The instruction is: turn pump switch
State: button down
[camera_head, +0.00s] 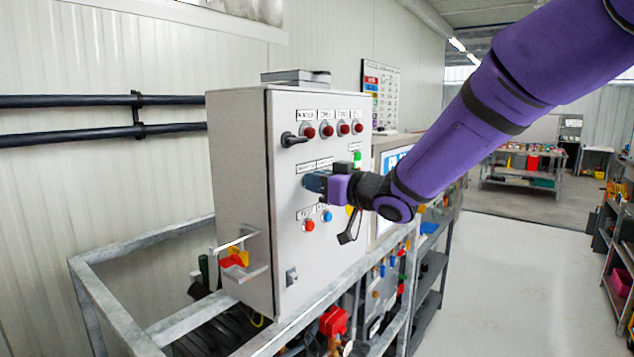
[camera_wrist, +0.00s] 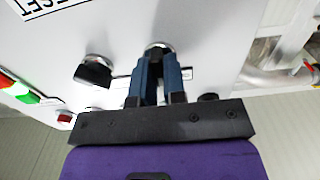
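The control panel is the front of a grey cabinet (camera_head: 312,230) in the head view. My gripper (camera_head: 312,182) is at the middle of this front, below the row of red lamps. In the wrist view, my gripper's two blue fingers (camera_wrist: 158,68) are close together with a narrow gap. They reach a rotary switch with a silver ring (camera_wrist: 157,45), and its handle is hidden between them. A second black rotary switch (camera_wrist: 95,72) shows to the left, apart from the fingers. In the head view, my gripper covers the switches behind it.
A black handle switch (camera_head: 293,139) and red lamps (camera_head: 326,130) are above my gripper. A red button (camera_head: 309,225) and a blue button (camera_head: 327,215) are below. A metal frame (camera_head: 120,315) surrounds the cabinet's base. The floor (camera_head: 500,275) at right is clear.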

jog(key=shift+n, duration=0.3)
jog(key=shift+s+a+n, duration=0.1)
jog(key=shift+n, duration=4)
jog(key=c, duration=1.2)
grip_release()
jog(key=v, duration=1)
jog(key=shift+s+d, duration=0.25)
jog(key=shift+d, duration=0.1)
